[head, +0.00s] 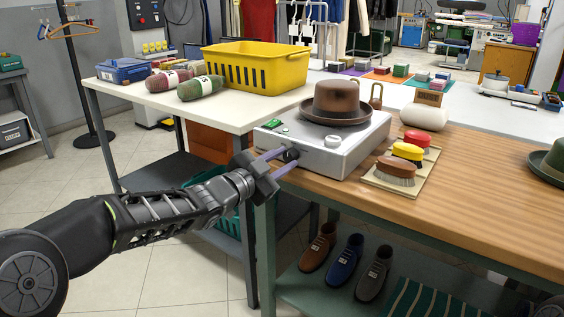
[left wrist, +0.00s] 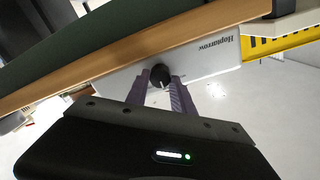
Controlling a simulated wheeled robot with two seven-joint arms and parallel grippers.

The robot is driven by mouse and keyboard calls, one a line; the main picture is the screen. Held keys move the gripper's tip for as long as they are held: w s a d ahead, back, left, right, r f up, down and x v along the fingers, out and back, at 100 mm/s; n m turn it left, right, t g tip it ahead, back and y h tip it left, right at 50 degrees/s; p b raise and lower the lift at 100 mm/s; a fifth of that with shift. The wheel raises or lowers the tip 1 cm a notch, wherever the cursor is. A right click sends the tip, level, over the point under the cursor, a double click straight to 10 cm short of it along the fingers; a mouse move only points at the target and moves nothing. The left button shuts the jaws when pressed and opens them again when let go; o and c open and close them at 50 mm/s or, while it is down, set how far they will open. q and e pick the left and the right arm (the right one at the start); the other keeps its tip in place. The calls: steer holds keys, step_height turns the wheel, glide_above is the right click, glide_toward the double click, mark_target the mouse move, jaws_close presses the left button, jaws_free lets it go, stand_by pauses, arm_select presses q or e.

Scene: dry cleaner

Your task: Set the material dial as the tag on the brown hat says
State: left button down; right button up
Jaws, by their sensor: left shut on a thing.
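The brown hat (head: 337,101) sits on top of a light grey machine (head: 345,150) at the wooden counter's left end. No readable tag shows on the hat. The machine's front carries a small black dial (left wrist: 159,75), seen in the left wrist view with a light pointer mark on it. My left gripper (head: 283,158) reaches the machine's front face from the left. In the left wrist view its fingers (left wrist: 165,88) are shut on the dial, one on each side. The markings around the dial are too small to read. My right gripper is not in view.
Three brushes, one of them brown (head: 395,170), lie on a board right of the machine. A yellow basket (head: 257,76) stands on the white table behind. A green hat (head: 551,160) is at the far right. Shoes (head: 343,258) stand on the shelf below.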

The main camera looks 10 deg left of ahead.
arm_select(q)
steer(key=c, duration=1.1)
jaws_free()
steer(key=p+v, duration=0.1)
steer(key=v, duration=0.6)
steer(key=shift+s+a, duration=0.2)
steer(key=shift+s, duration=0.15)
